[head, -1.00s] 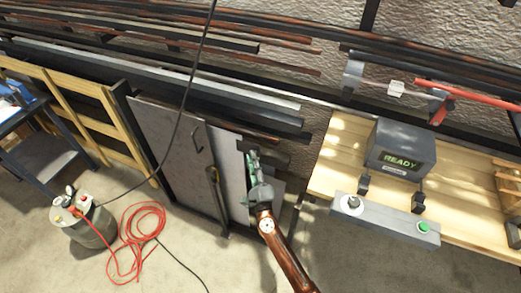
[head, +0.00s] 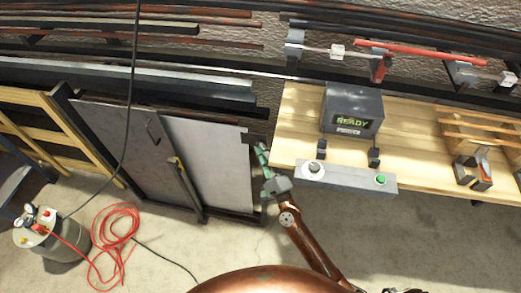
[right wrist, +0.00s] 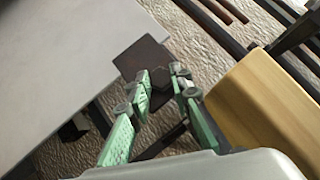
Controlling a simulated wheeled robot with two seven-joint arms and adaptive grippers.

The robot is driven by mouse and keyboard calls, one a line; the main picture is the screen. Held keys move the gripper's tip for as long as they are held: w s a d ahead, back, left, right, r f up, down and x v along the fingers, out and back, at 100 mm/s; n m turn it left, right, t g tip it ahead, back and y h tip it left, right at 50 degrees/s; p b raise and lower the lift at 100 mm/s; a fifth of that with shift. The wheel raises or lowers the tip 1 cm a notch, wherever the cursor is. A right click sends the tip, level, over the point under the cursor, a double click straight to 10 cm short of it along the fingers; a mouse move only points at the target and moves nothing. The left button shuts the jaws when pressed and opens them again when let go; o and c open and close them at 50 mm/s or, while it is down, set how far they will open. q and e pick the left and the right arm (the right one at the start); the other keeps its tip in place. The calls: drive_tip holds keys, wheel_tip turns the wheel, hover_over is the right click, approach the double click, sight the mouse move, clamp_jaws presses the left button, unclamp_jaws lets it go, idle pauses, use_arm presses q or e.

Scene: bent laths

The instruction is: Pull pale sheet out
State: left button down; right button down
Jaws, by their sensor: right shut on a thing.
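The pale sheet (head: 220,165) stands upright in a rack, its left part hidden behind a darker grey sheet (head: 120,145). It fills the upper left of the right wrist view (right wrist: 65,65). A dark tab (right wrist: 140,58) shows at its right edge. My right gripper (head: 260,150) is at that edge, near the upper right corner. In the right wrist view, its green fingers (right wrist: 162,78) are shut on the dark tab. My left gripper is not in view.
A wooden bench (head: 290,125) stands close to the right of my gripper, with a grey READY box (head: 352,110) and a button bar (head: 345,177). A dark post (head: 188,190) stands before the sheets. A red hose (head: 117,235) and a tank (head: 50,240) are on the floor at left.

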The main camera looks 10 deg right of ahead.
drive_tip(key=shift+f, duration=0.1)
drive_tip(key=c, duration=2)
unclamp_jaws()
drive_tip(key=v, duration=1.2)
